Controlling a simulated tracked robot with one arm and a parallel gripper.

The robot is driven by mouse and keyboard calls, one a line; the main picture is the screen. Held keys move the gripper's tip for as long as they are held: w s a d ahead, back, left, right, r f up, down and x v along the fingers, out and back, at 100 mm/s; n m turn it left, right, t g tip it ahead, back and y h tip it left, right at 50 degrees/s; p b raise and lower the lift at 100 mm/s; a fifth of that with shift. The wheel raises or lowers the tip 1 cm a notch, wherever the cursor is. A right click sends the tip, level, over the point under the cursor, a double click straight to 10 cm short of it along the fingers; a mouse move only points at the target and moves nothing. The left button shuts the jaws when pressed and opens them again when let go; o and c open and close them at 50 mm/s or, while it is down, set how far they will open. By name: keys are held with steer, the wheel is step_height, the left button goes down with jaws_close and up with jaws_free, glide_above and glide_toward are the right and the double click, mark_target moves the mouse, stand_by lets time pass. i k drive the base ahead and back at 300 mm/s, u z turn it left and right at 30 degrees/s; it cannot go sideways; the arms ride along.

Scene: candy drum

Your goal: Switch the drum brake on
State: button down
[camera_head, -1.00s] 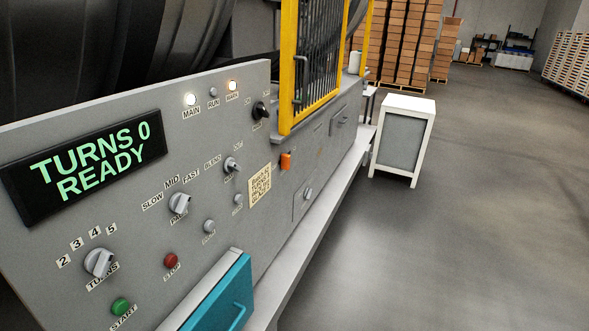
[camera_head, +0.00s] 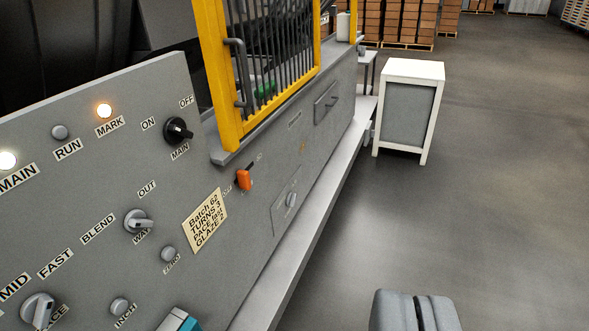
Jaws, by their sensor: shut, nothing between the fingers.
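An orange switch (camera_head: 243,179) sits on the grey panel (camera_head: 100,190), right of the pale batch note and below the yellow guard. Small labels lie beside it, too small to read surely; I cannot tell from them whether it is the brake or which way it is set. My gripper (camera_head: 415,305) shows at the bottom edge, right of the panel. Its two fingers are together with nothing between them, and it is well apart from the orange switch. The drum (camera_head: 85,40) is a dark shape behind the panel at the top left.
A black MAIN knob (camera_head: 178,131), a grey BLEND/OUT knob (camera_head: 138,220) and a pace knob (camera_head: 37,310) are left of the switch. The yellow barred guard (camera_head: 228,135) rises above. A white-framed cabinet (camera_head: 408,110) stands right; floor between is clear.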

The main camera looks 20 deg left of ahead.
mark_target(243, 175)
steer(key=u, duration=0.2)
steer(key=i, duration=1.35)
steer(key=u, duration=0.55)
